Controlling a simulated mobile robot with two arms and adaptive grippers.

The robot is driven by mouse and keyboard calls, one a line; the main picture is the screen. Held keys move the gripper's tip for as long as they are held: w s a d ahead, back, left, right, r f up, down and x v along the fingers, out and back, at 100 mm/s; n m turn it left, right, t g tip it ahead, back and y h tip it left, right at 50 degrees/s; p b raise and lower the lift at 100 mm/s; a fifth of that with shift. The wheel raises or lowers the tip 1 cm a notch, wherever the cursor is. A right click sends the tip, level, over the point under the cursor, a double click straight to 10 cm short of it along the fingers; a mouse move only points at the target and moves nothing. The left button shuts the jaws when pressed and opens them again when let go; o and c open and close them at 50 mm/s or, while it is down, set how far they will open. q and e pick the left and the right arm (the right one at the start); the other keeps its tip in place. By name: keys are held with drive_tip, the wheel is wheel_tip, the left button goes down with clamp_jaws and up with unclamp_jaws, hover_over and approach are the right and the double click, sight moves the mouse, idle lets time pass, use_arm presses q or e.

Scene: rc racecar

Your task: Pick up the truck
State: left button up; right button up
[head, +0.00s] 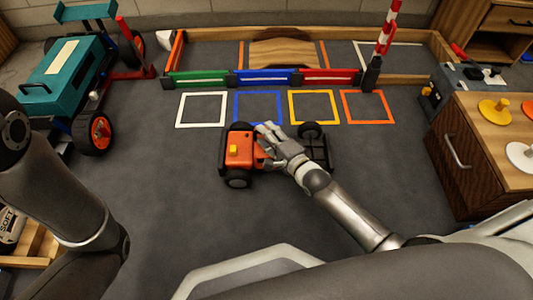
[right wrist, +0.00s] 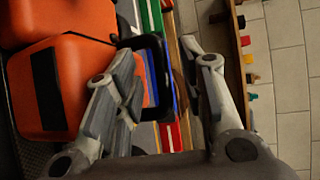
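In the right wrist view the truck's orange body (right wrist: 85,70) fills the left side. There my right gripper's fingers (right wrist: 160,70) are apart, and a black bar of the truck shows between them. Contact cannot be told. My left gripper is out of view.
Coloured squares and low green, blue and red barriers (head: 265,77) lie beyond the truck. A teal vehicle (head: 65,75) stands at the left. A wooden cabinet (head: 470,155) with coloured discs is at the right. A striped pole (head: 385,40) stands at the back. The mat left of the truck is clear.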

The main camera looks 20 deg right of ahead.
drive_tip(key=shift+c, duration=0.4)
clamp_jaws()
drive_tip(key=shift+w+r, duration=0.15)
drive_tip(key=shift+r, duration=0.1)
